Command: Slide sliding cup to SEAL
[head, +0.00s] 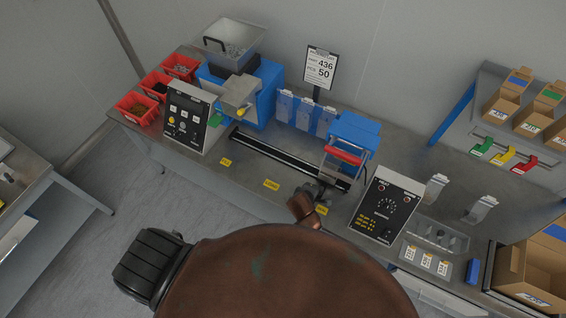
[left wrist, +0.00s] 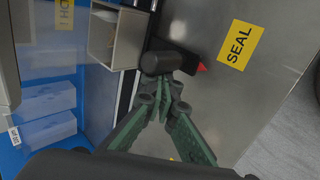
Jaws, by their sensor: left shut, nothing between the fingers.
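The sliding cup (left wrist: 116,40) is an open, pale square box in the left wrist view. Its dark cylindrical knob (left wrist: 162,62) lies right at my left fingertips, with a red pointer (left wrist: 201,68) behind it. The pointer is beside the yellow SEAL label (left wrist: 238,45). My left gripper (left wrist: 164,82) is shut with nothing between its fingers. It is against or very near the knob; I cannot tell contact. In the head view, my left gripper (head: 314,191) is at the right end of the black rail (head: 275,156), and the cup is hard to make out there.
The blue sealer (head: 353,130) with a red handle (head: 344,154) stands close behind my gripper. A black control box (head: 385,207) stands to the right. FILL (head: 225,162) and HOLD (head: 271,184) labels line the rail's front. The bench front there is clear.

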